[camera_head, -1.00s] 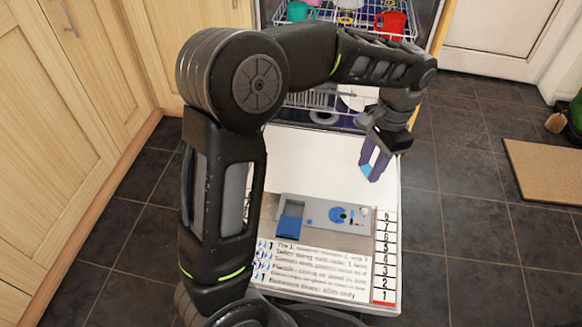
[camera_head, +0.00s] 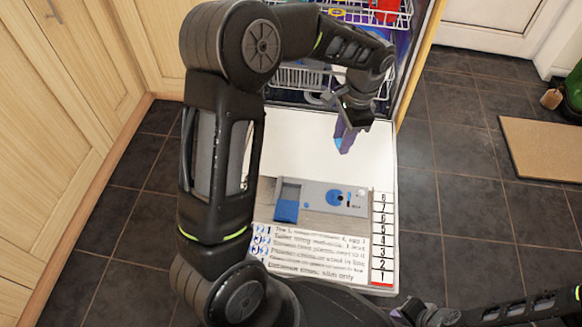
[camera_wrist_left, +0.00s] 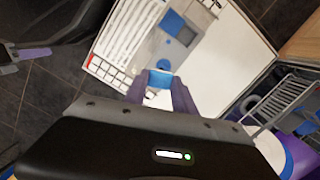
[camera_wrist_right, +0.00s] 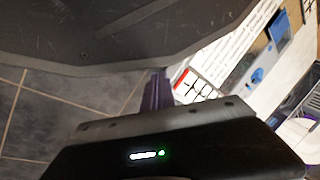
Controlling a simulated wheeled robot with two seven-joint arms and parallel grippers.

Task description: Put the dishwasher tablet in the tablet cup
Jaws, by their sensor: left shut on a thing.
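My left gripper (camera_head: 345,138) has purple fingers and is shut on the blue dishwasher tablet (camera_head: 338,143). The tablet also shows between the fingertips in the left wrist view (camera_wrist_left: 159,78). The gripper is above the open dishwasher door, on the far side of the grey dispenser (camera_head: 322,197). The dispenser has a dark open tablet cup (camera_head: 290,191) with a blue lid (camera_head: 286,211) at its near side. The cup also shows in the left wrist view (camera_wrist_left: 186,36). My right gripper (camera_wrist_right: 157,92) has its purple fingers together, with nothing visible between them.
The white door (camera_head: 305,150) carries printed text and a numbered strip (camera_head: 382,240). Behind it are wire racks (camera_head: 300,78) with dishes. Wooden cupboards (camera_head: 60,140) stand at the left. Dark tiled floor lies around, with a brown mat (camera_head: 545,150) at the right.

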